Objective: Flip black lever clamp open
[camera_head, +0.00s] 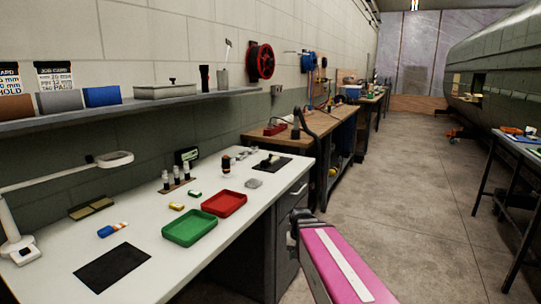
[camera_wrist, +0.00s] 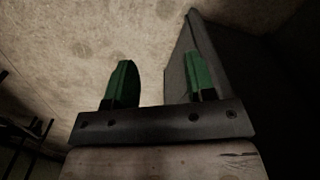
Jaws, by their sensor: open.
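I cannot pick out the black lever clamp for certain. A small dark upright item (camera_head: 269,159) on a black mat (camera_head: 281,168) at the far end of the white bench could be it, but it is too small to tell its state. My gripper (camera_wrist: 161,84) shows in the wrist view with two green-tipped fingers wide apart and nothing between them. Behind them are a concrete floor and a dark grey cabinet-like side. In the head view my pink arm link rises at the bottom, right of the bench; the fingers are not clearly visible there.
The white bench (camera_head: 148,274) holds a green tray (camera_head: 189,228), a red tray (camera_head: 223,203), a lamp (camera_head: 14,232) and small parts. A shelf (camera_head: 150,103) runs above it. A wooden bench (camera_head: 325,125) stands beyond. Open floor (camera_head: 400,190) lies to the right, before a dark table (camera_head: 520,150).

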